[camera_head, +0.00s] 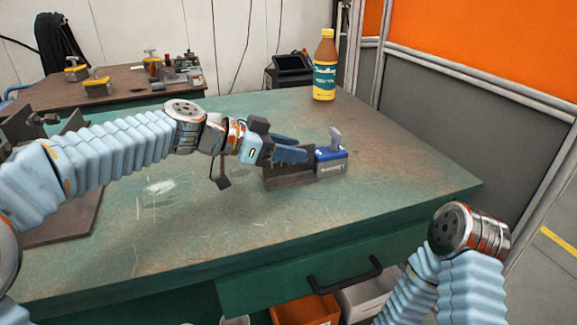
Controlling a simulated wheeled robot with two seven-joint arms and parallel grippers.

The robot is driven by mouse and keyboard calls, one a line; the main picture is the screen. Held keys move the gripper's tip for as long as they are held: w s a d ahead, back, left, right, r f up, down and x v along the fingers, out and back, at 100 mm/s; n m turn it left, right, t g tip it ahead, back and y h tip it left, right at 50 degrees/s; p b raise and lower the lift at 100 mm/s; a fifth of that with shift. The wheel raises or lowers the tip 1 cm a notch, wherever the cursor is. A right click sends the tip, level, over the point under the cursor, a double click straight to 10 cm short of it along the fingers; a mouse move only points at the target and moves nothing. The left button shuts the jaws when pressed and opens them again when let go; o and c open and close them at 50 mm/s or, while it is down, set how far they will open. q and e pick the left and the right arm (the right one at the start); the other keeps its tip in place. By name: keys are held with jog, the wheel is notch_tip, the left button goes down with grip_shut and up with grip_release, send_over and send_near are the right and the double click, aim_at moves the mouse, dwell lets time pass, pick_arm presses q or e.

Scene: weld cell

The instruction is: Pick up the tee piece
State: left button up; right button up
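A dark steel piece (291,176), which looks like the tee piece, stands on the green workbench with a low flange and an upright plate. Its upper part is partly hidden by my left gripper (300,150). The gripper reaches in from the left, its two blue fingers apart at the plate's top edge. I cannot tell whether they touch the plate. A blue magnet block (331,162) with a grey lever stands against or very close to the piece's right end. My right arm shows at lower right, but its gripper is out of frame.
The green workbench (400,190) is mostly clear in front and to the right. A dark plate (65,225) lies at left under my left arm. An open drawer (300,285) juts out in front.

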pick_arm(q)
grip_shut()
jog(key=shift+r, duration=0.15)
dwell(1.2)
